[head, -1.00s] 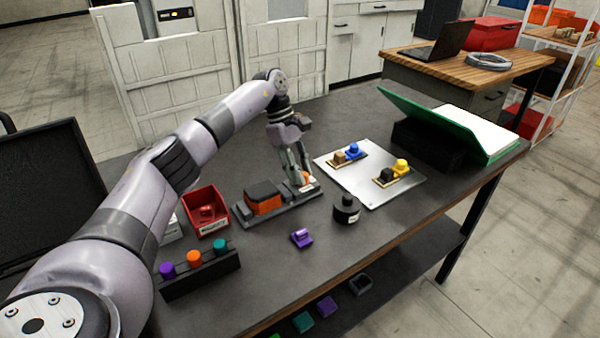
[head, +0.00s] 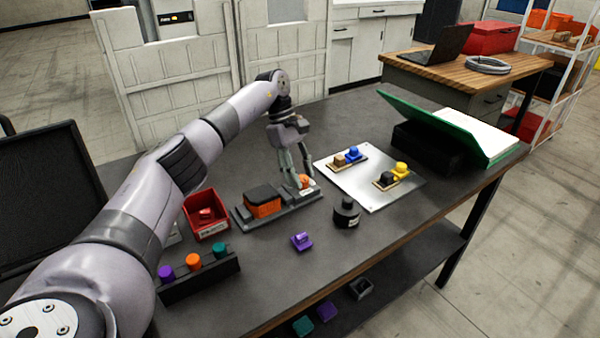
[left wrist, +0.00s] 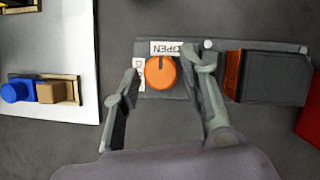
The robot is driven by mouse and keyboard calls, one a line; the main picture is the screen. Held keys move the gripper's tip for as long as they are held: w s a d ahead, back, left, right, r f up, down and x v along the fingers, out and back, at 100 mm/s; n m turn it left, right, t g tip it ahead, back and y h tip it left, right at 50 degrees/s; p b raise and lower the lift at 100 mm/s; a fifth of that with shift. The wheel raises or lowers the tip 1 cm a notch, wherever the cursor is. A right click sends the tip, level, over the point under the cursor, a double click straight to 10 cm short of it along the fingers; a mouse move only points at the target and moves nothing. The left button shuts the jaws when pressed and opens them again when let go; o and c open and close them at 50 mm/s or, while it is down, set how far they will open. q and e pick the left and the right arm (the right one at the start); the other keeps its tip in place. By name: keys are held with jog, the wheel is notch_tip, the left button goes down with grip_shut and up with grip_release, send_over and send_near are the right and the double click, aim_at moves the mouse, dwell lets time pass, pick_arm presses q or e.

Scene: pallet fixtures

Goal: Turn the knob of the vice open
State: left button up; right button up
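The vice (head: 283,217) is a grey base on the dark table, with an orange and black block (head: 264,201) at one end and an orange knob (head: 305,181) at the other. In the left wrist view the knob (left wrist: 161,73) is round, with a short dark mark near its upper edge, towards a white "OPEN" label (left wrist: 172,47). A second white label stands left of it. My left gripper (head: 296,183) points down at the knob. In the left wrist view its fingers (left wrist: 167,66) are apart, one either side of the knob, with visible gaps. My right gripper is out of view.
A red bin (head: 206,228) and a rack of coloured pegs (head: 199,278) stand left of the vice. A metal plate (head: 372,185) with small blocks lies to the right.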

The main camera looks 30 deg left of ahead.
pick_arm(q)
jog(key=shift+o, duration=0.9)
jog(key=shift+f, duration=0.1)
jog(key=v, duration=1.2)
